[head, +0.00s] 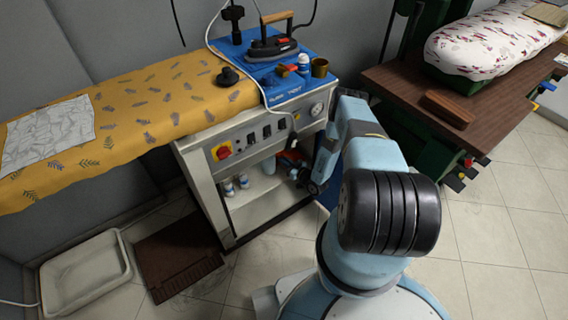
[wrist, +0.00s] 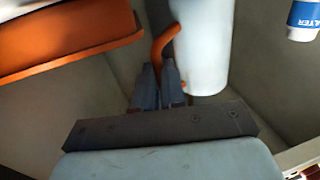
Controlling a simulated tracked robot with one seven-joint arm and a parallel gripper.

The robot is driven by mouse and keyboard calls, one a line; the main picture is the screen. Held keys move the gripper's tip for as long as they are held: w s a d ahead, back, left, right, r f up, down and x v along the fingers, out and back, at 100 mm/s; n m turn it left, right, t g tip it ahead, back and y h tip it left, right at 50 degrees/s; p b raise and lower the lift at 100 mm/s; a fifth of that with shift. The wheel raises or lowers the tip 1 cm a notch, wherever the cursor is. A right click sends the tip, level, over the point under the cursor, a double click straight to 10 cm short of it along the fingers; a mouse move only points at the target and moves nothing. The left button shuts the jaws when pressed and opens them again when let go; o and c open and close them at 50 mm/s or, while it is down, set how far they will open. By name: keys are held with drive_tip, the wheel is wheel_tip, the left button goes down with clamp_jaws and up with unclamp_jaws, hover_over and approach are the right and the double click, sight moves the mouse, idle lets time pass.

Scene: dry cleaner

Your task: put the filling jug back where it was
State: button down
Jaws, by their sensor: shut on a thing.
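The filling jug (wrist: 203,45) is pale blue-white with an orange handle (wrist: 165,42). My gripper (wrist: 158,78) is shut on that handle in the wrist view, with the jug's body just right of the fingers. I cannot tell whether the jug's base touches the shelf.
An orange object (wrist: 60,38) lies left of my fingers in the wrist view. A white bottle with a blue label (wrist: 303,20) is at the top right. In the head view, small white bottles (head: 229,187) stand on the shelf left of the jug. The compartment walls are close.

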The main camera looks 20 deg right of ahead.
drive_tip(key=shift+f, duration=0.6)
drive_tip(key=shift+f, duration=0.1)
drive_tip(key=c, duration=1.2)
unclamp_jaws()
